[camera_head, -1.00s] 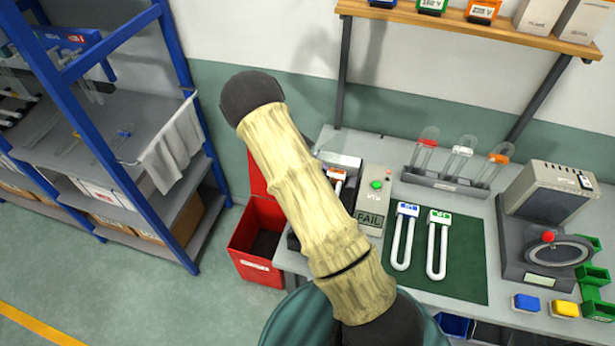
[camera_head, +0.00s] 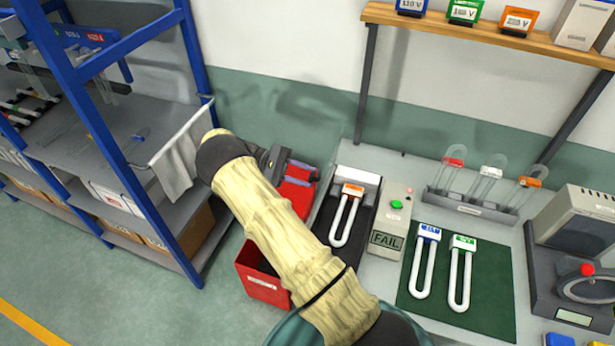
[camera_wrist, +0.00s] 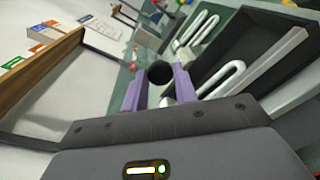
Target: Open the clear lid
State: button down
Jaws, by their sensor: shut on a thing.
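The tester tray (camera_head: 366,192) is dark with a pale back part. A white U-shaped tube with an orange label (camera_head: 343,222) lies in it. The clear lid is see-through and hardly shows; a faint pale edge rises at the tray's left side, so it looks swung up to the left, but its exact angle cannot be told. My gripper (camera_head: 312,176) is left of the tray, above the red bin. In the wrist view, its purple fingers (camera_wrist: 160,80) are closed around a round black knob (camera_wrist: 160,72), which appears to be the lid's handle.
The FAIL tester box (camera_head: 390,220) stands right of the tray. A green mat (camera_head: 440,285) with two U-tubes lies further right. The red bin (camera_head: 268,283) stands below my arm. A blue-framed rack (camera_head: 150,195) is at the left; a wooden shelf (camera_head: 480,32) is above.

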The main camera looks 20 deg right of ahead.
jog(key=shift+a, duration=0.1)
dwell(0.3)
jog(key=c, duration=1.1)
grip_release()
notch_tip(320, 180, up, 10)
jog(key=b, duration=0.3)
jog(key=shift+w, duration=0.1)
